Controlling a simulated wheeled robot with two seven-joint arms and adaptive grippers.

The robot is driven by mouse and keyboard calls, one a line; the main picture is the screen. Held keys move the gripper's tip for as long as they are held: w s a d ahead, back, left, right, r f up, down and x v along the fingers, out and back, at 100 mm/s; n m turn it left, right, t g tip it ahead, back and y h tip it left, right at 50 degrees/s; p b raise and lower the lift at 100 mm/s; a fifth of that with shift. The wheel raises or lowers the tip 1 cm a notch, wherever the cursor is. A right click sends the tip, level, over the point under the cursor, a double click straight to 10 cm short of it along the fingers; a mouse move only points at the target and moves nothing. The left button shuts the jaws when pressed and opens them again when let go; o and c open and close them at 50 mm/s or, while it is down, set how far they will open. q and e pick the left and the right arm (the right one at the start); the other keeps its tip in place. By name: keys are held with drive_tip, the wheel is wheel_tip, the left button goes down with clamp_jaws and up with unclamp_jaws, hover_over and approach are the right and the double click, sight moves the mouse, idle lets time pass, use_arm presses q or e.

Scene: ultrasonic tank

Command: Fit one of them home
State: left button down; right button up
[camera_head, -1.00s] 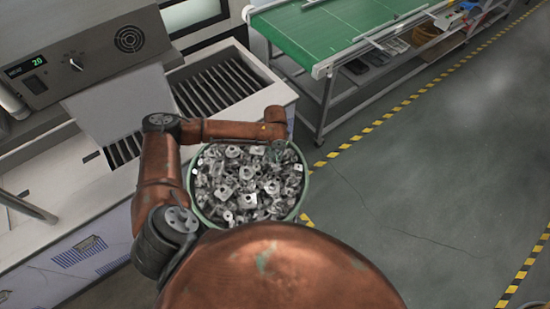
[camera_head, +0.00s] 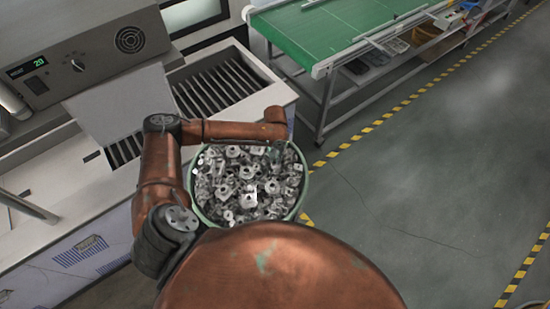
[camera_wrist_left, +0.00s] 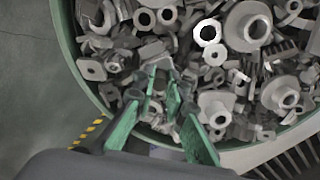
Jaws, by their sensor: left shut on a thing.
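Many small grey metal parts (camera_head: 240,185), several of them with round holes or flanges, lie heaped in a round green-rimmed bin (camera_head: 192,194). The heap (camera_wrist_left: 240,30) and the bin's green rim (camera_wrist_left: 69,42) also fill much of the left wrist view. My left gripper (camera_head: 278,152) points down into the bin near its far right rim. In the left wrist view its green fingers (camera_wrist_left: 162,88) are close together among the parts, shut on a grey metal part (camera_wrist_left: 156,68); its full shape is hard to tell apart from the heap. My right gripper is not in view.
A grey machine with a green display (camera_head: 38,62) stands at the left. A dark slotted rack (camera_head: 215,90) is set in the counter behind the bin, partly covered by a flat grey panel (camera_head: 110,100). A green-topped table (camera_head: 330,30) stands at the back. Floor at right is clear.

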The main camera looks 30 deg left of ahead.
use_arm(q)
drive_tip(key=shift+s+f, duration=0.35)
drive_tip(key=c, duration=1.9)
unclamp_jaws()
drive_tip(key=shift+w+r, duration=0.1)
wheel_tip(320, 180, up, 12)
drive_tip(key=shift+w+r, duration=0.1)
drive_tip(key=shift+w, duration=0.05)
